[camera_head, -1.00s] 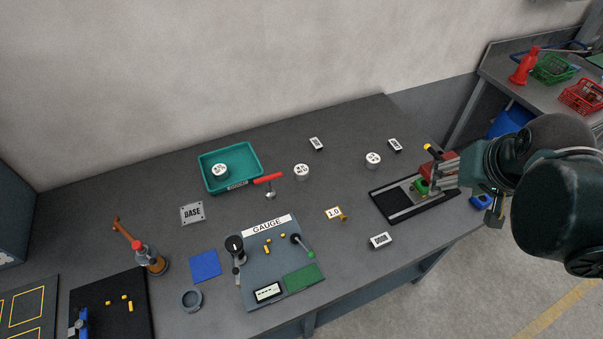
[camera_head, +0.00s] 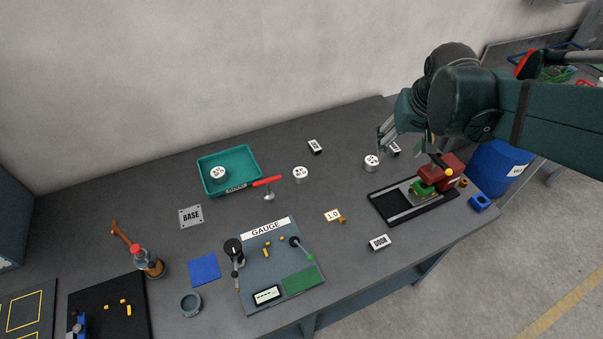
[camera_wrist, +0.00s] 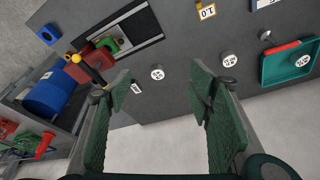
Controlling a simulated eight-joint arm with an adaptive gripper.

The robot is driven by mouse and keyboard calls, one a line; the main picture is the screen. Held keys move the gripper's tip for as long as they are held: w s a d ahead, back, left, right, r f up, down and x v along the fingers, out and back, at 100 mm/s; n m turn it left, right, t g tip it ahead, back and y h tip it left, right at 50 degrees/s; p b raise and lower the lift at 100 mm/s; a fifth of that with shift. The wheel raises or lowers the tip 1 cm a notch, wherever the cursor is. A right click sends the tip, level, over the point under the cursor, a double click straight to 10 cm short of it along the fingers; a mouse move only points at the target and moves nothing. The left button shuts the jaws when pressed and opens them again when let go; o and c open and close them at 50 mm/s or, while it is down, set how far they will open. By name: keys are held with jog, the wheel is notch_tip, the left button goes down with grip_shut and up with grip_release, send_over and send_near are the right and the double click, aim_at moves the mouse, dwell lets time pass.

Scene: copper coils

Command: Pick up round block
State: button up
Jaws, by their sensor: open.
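Several white round blocks with dark markings are in view. One round block (camera_head: 371,162) stands on the bench at the right, close to my gripper (camera_head: 401,146). Another round block (camera_head: 300,174) stands near the middle, and a third round block (camera_head: 218,173) lies in the teal tray (camera_head: 258,172). In the wrist view, the right-hand bench block (camera_wrist: 157,73) appears between the open fingers of my gripper (camera_wrist: 160,85), beyond the tips. The middle block (camera_wrist: 227,56) is right of it. My gripper is open and empty; its exact height above the bench is unclear.
A small labelled rectangular block (camera_head: 394,149) sits just behind my gripper, partly hidden. A black-framed fixture with a red clamp (camera_head: 440,170) stands in front. A red-handled tool (camera_head: 268,183) and the gauge board (camera_head: 277,262) lie farther left. The bench between the round blocks is clear.

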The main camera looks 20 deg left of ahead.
jog(key=w+a+f+n+g, duration=0.1)
jog(key=w+a+f, duration=0.25)
jog(key=a, duration=0.45)
jog(key=w+a+f+n+g, duration=0.1)
jog(key=w+a+f, duration=0.2)
jog(key=a+f, duration=0.3)
jog(key=n+g+h, duration=0.1)
jog(key=n, duration=0.1)
send_over(300, 172)
jog(key=f, duration=1.2)
jog(key=shift+w+d+f, duration=0.15)
jog(key=shift+d+f, duration=0.1)
jog(key=shift+f, duration=0.05)
jog(key=shift+a+f, duration=0.2)
jog(key=shift+f, duration=0.05)
jog(key=shift+f, duration=1.3)
jog(key=shift+f+b, duration=0.3)
jog(key=shift+f, duration=2.3)
jog(key=c, duration=1.1)
